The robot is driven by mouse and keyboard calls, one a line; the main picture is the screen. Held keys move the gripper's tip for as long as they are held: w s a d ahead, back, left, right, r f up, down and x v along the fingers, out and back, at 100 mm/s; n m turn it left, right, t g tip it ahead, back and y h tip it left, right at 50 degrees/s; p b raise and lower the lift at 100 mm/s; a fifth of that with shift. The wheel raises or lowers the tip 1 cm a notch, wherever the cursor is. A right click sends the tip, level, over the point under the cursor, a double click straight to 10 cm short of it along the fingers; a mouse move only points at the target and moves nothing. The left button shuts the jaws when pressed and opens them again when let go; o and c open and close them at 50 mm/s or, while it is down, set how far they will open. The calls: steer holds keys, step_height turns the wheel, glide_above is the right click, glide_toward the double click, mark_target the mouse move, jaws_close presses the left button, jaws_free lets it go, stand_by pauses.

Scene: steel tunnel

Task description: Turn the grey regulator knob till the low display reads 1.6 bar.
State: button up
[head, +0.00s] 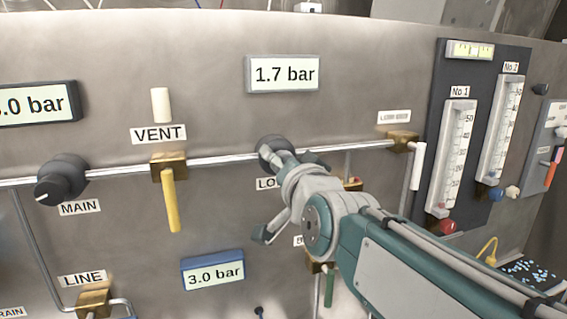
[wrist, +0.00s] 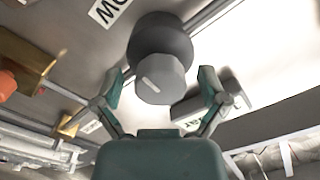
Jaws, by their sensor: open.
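The low display (head: 283,74) reads 1.7 bar. The grey regulator knob (head: 269,146) is on the panel below it, partly hidden by my gripper (head: 297,158). My gripper (wrist: 160,90) is open there, with one finger on each side of the knob's front end. Gaps show between the fingers and the knob.
The main knob (head: 62,180) and the yellow vent lever (head: 171,198) are to the left. A second display (head: 213,272) below reads 3.0 bar. A horizontal pipe (head: 222,159) runs along the panel. Two gauge tubes (head: 453,155) are on the right.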

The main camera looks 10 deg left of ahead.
steer(key=c, duration=1.1)
steer(key=shift+c, duration=0.2)
steer(key=shift+n, duration=0.8)
steer(key=o, duration=1.1)
steer(key=shift+o, duration=0.2)
